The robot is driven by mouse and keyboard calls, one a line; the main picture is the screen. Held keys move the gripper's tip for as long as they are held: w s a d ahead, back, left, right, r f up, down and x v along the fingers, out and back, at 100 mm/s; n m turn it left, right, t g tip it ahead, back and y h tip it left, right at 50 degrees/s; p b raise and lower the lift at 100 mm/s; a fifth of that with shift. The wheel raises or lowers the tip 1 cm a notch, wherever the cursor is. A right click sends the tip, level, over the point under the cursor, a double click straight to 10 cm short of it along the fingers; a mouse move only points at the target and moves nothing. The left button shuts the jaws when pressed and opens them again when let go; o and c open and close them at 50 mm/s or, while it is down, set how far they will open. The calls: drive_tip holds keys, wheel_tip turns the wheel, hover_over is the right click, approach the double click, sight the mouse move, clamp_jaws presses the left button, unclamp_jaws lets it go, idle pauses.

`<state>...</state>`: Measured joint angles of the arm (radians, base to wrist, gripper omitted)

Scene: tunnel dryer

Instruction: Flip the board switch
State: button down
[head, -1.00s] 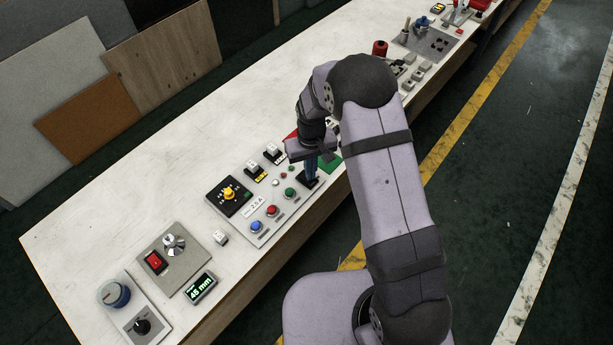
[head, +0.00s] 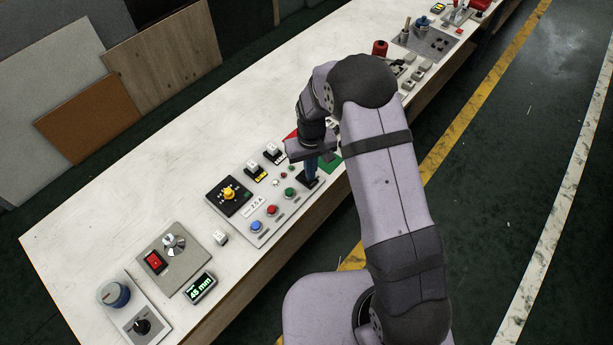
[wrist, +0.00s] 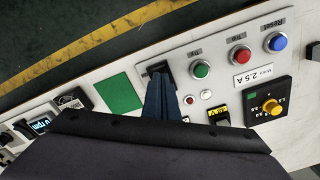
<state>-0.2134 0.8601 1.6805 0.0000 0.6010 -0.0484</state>
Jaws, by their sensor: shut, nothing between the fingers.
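A grey control board (head: 262,226) lies on the white bench, with blue, red and green push buttons along its front edge. At its right end is a black switch-like part (head: 309,184), which also shows in the wrist view (wrist: 153,68). My gripper (head: 310,180) points down at this part, its blue fingers shut and empty. In the wrist view the fingertips (wrist: 159,80) are at the black part, touching or just above it; I cannot tell which. The fingers partly hide it, so its lever position is unclear.
A yellow-knobbed black selector (head: 229,195) and small white switches (head: 272,152) stand close by. A green plate (wrist: 120,92) lies beside the black part. The bench's back left is clear.

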drive_tip(key=shift+f+b, duration=0.5)
drive_tip(key=shift+f, duration=0.25)
drive_tip(key=shift+r, duration=0.15)
wheel_tip(320, 180, up, 7)
drive_tip(key=p, duration=0.5)
idle(0.6)
drive_tip(key=shift+s, duration=0.1)
idle(0.3)
drive_tip(key=s+d+g, duration=0.2)
drive_tip(key=s, duration=0.6)
drive_tip(key=s+d+g, duration=0.2)
drive_tip(key=s, duration=0.7)
drive_tip(key=s+d+r+m+t, duration=0.15)
drive_tip(key=s+d+r, duration=0.25)
drive_tip(key=s+r, duration=0.45)
drive_tip(key=w+d+r+m+t, duration=0.1)
drive_tip(key=w+r+t, duration=0.1)
drive_tip(key=w+r, duration=0.2)
drive_tip(key=shift+d+r, duration=0.3)
drive_tip(key=shift+r, duration=0.5)
